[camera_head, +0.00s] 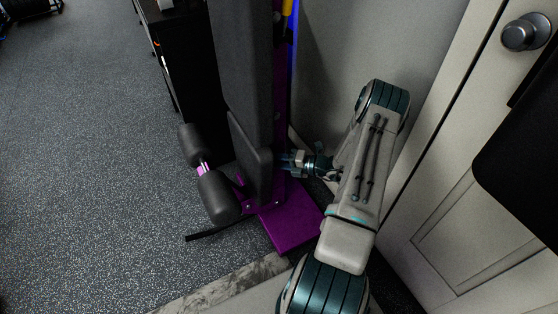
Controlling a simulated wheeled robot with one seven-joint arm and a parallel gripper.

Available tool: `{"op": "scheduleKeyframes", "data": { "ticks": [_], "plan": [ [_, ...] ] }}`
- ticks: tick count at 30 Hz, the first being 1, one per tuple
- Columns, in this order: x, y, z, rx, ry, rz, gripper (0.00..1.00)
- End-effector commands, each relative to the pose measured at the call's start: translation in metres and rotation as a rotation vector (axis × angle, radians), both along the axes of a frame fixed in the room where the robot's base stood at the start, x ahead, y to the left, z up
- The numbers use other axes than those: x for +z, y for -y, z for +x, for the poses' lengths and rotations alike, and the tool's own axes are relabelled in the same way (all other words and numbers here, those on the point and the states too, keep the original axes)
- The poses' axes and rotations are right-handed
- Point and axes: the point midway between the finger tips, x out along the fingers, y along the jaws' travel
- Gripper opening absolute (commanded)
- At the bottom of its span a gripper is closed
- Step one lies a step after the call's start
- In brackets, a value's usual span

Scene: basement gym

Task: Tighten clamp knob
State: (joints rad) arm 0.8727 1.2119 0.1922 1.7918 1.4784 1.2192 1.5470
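My gripper (290,160) is at the end of my arm, which reaches in from the lower right. It is small in the picture, close to the right side of the dark padded bench (247,90) and its purple upright. Its fingertips are near the frame, and I cannot tell whether they touch it or whether they are open or shut. I cannot make out a clamp knob; it may be hidden by the bench or my gripper. The bench stands upright on a purple base plate (291,220), with grey foam rollers (217,196) at its lower left.
A black cabinet (172,60) stands behind the bench. A pale wall (390,30) and a panelled door with a round handle (525,32) close off the right side. A stone-like threshold strip (225,288) crosses the floor in front. The speckled floor (80,180) at left is clear.

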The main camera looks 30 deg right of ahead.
Motion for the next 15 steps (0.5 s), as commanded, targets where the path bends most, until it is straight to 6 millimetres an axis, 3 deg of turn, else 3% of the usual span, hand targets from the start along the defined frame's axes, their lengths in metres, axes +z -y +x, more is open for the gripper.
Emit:
{"op": "scheduleKeyframes", "data": {
  "ticks": [10,15],
  "plan": [
    [0.000,0.001,-0.001,0.000,-0.001,0.001,0.51],
    [0.004,0.012,-0.010,-0.004,0.000,0.001,0.51]
  ]
}}
